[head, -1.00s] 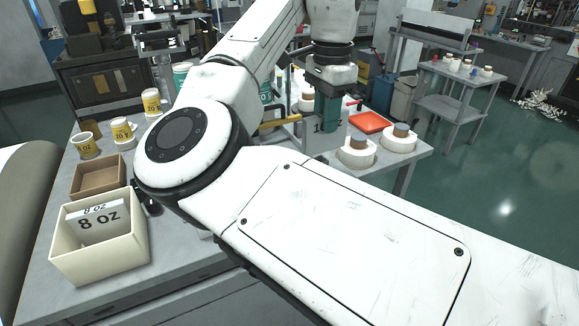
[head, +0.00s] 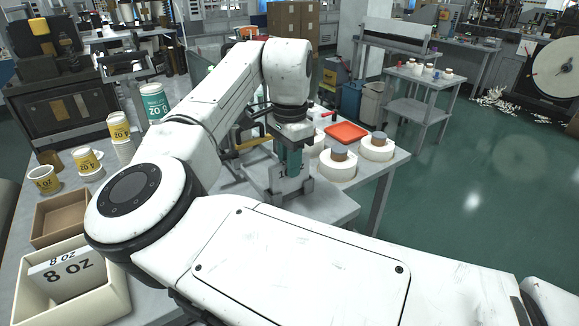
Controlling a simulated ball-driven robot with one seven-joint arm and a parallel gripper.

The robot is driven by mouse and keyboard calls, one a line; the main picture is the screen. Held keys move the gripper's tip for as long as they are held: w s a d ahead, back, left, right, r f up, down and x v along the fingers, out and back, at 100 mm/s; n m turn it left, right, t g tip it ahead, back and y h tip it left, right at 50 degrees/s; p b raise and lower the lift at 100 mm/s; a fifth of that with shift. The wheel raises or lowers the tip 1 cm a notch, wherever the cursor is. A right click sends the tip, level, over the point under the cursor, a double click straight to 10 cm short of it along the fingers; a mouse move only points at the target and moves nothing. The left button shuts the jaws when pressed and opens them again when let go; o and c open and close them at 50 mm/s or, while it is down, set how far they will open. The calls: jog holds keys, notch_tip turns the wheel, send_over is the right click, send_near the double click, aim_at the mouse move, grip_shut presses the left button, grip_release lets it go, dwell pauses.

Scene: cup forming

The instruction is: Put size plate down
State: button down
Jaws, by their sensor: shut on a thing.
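My gripper (head: 288,155), with dark green parts, points down over the right end of the grey bench. It is shut on a grey size plate (head: 277,185) that stands upright below it. Only a "1" of the plate's marking can be read; the fingers cover the rest. I cannot tell whether the plate's lower edge touches the bench top. A white "8 oz" size plate (head: 66,268) stands in an open cream box (head: 88,306) at the bottom left. My arm hides the middle of the bench.
An empty brown box (head: 58,217) is behind the cream box. Several sample cups, including a teal one (head: 154,103), line the back left. White rolls (head: 376,150) and an orange tray (head: 346,132) lie right of my gripper. A yellow-handled tool (head: 252,145) is behind it.

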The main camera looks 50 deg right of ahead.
jog(key=shift+f, duration=0.75)
jog(key=c, duration=1)
grip_release()
jog(key=shift+f, duration=0.1)
notch_tip(320, 180, up, 12)
